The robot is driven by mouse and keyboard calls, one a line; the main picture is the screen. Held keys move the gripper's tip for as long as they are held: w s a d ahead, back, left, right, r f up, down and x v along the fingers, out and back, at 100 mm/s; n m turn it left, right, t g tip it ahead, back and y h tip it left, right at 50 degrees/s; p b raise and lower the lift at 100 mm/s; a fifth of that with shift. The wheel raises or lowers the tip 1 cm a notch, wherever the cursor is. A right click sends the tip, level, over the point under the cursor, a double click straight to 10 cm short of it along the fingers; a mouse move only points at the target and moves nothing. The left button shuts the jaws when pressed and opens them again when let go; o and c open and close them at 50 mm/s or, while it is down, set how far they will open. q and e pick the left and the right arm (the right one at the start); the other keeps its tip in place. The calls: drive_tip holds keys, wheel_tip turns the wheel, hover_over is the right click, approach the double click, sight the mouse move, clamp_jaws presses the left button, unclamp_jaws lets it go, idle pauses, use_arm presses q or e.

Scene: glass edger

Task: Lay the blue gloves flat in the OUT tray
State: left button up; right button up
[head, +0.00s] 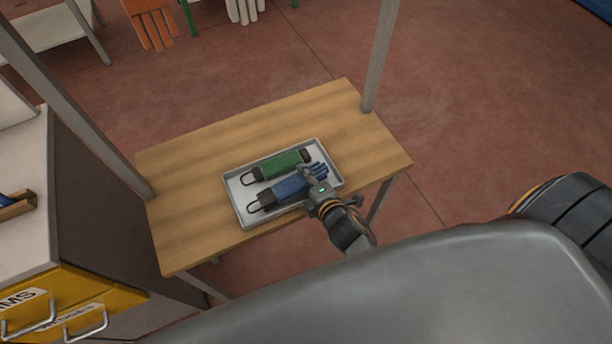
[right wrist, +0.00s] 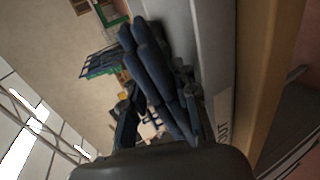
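The blue gloves (head: 288,188) lie lengthwise in a shallow grey tray (head: 231,188), fingers toward the right end and a dark loop at the left. My right gripper (head: 326,184) is at the finger end of the gloves, over the tray's right side. In the right wrist view, the dark blue glove fingers (right wrist: 150,68) pass between my spread gripper fingers (right wrist: 160,98), which look open; contact is hard to judge. That view also shows the tray's pale wall (right wrist: 215,60) with a label reading OUT. My left gripper is not in view.
A green item (head: 280,165) with a dark loop lies beside the blue gloves in the tray. The wooden table (head: 200,160) is otherwise clear. Table posts (head: 380,60) rise at its corners. A cabinet with yellow drawers (head: 85,290) stands at left.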

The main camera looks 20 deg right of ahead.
drive_tip(key=shift+o, duration=0.9)
drive_tip(key=shift+s+f, duration=0.25)
drive_tip(key=shift+f, duration=0.05)
drive_tip(key=shift+s, duration=0.55)
drive_tip(key=r+v, duration=0.1)
drive_tip(key=v, duration=1)
drive_tip(key=shift+w, duration=0.3)
